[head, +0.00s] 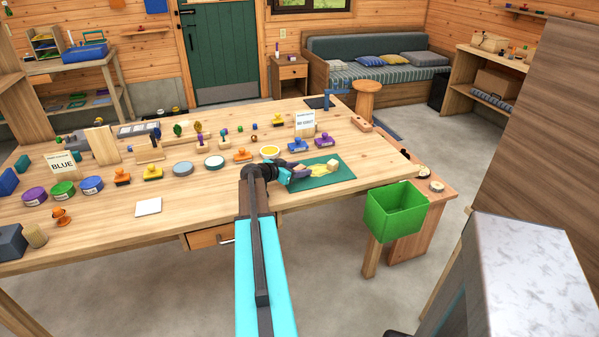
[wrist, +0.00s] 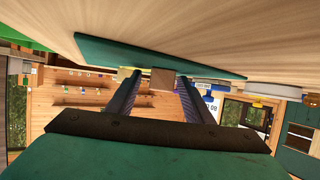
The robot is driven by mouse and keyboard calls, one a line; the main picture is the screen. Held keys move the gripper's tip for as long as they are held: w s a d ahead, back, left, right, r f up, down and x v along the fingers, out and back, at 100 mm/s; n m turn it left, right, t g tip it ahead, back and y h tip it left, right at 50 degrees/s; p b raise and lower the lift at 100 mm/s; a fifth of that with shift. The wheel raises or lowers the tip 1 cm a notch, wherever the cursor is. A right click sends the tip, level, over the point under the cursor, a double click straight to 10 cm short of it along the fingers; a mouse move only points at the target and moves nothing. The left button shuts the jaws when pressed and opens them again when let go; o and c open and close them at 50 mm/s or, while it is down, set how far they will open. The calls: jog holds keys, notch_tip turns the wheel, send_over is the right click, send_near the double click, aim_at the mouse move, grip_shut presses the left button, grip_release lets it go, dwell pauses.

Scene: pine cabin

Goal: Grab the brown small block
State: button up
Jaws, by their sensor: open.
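A small light-brown block (head: 333,166) lies on the green mat (head: 342,175) at the right part of the table. A yellow thing (head: 320,171) lies beside it on the mat; its shape is unclear. My gripper (head: 302,173) is low over the mat's left part, pointing right toward the block. In the wrist view, which looks upside down, my two dark fingers are apart (wrist: 158,88), and the brown block (wrist: 163,78) shows between their tips, seemingly ahead of them. The green mat (wrist: 130,54) shows there too. I see no contact with the block.
Blue stamps (head: 298,145) and a small white sign (head: 305,124) stand just behind the mat. A yellow round dish (head: 270,152) is behind my wrist. A green bin (head: 396,210) is off the table's right edge. The table front near the white card (head: 148,207) is mostly clear.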

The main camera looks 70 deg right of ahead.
aim_at(299, 168)
jog(key=c, duration=1.1)
jog(key=shift+r, duration=0.15)
jog(key=shift+r+b, duration=0.35)
jog(key=shift+r, duration=0.3)
jog(key=shift+r+b, duration=0.35)
jog(key=shift+r, duration=0.5)
jog(key=w+a+b, duration=0.1)
jog(key=w+a, duration=0.1)
jog(key=a, duration=0.3)
jog(key=w+a+r+b, duration=0.1)
jog(key=a, duration=0.4)
jog(key=w+a+b, duration=0.1)
jog(key=w+a, duration=0.1)
jog(key=a, duration=0.3)
jog(key=shift+w+r+b, duration=0.3)
jog(key=shift+r, duration=0.1)
